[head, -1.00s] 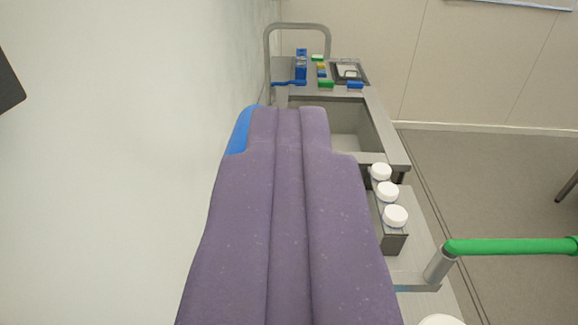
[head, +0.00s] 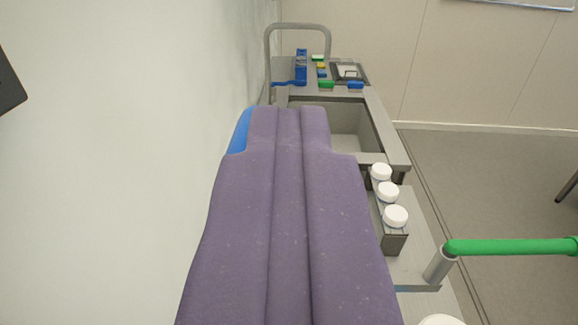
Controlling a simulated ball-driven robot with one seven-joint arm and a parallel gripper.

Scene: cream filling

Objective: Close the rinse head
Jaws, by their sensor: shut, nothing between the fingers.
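A blue upright piece (head: 301,66), which may be the rinse head, stands at the back of the sink counter, beside a grey arched pipe (head: 298,26). A thin blue bar (head: 283,83) sticks out to its left at its foot. It is too small to tell whether the head is open or closed. My own purple arm fills the middle foreground, with a blue strip along its upper left edge. My gripper's fingers do not show, and the arm covers part of the near counter.
A grey sink basin (head: 349,128) lies in front of the blue piece. Green and blue blocks and a small tray (head: 349,72) are at the back right. Three white-lidded jars (head: 387,192) stand in a holder. A green bar (head: 510,246) juts out at right. A wall borders the left.

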